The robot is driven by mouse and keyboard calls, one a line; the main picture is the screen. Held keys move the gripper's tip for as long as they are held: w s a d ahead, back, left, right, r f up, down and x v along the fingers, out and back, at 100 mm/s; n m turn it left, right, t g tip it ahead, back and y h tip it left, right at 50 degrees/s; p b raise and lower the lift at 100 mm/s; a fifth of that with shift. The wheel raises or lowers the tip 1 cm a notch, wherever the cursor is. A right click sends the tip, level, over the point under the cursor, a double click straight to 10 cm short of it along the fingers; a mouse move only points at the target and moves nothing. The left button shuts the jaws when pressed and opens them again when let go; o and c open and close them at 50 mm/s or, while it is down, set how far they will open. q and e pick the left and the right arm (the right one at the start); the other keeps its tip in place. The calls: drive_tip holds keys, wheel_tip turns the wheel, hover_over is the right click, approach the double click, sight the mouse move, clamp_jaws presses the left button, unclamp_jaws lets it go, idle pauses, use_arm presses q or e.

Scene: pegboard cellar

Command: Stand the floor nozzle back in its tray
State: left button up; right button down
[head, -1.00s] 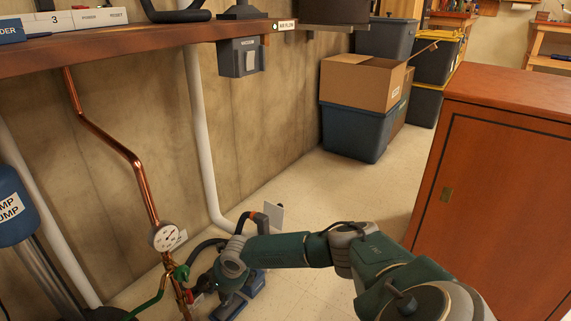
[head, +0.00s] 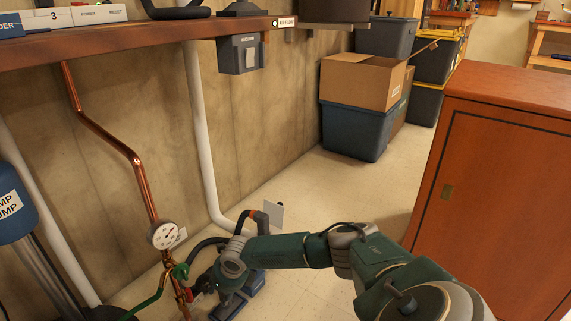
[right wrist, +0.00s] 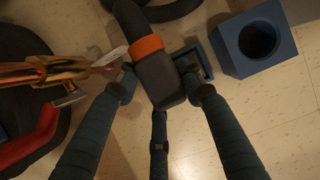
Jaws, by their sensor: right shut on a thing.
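The floor nozzle (right wrist: 160,82) is a dark grey block with an orange collar and a dark tube at its top in the right wrist view. My right gripper (right wrist: 158,84) is shut on it, with fingers on both sides and one below. The orange collar (head: 262,222) also shows in the head view, beyond my right wrist. A blue block with a round hole (right wrist: 232,55) stands on the floor to the right of the nozzle, with a small blue frame edge (right wrist: 207,62) close behind the nozzle. I cannot tell whether the nozzle touches that frame. My left gripper is out of view.
Copper pipes with a gauge (head: 165,235) and a green valve handle (head: 181,271) stand close left of my right gripper. A white pipe (head: 203,140) runs down the wall behind. A wooden cabinet (head: 500,190) stands at right. The floor (head: 335,195) between is clear.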

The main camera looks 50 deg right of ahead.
idle(0.5)
drive_tip(key=c, duration=0.5)
unclamp_jaws()
drive_tip(key=shift+f, duration=0.1)
drive_tip(key=shift+c, duration=0.2)
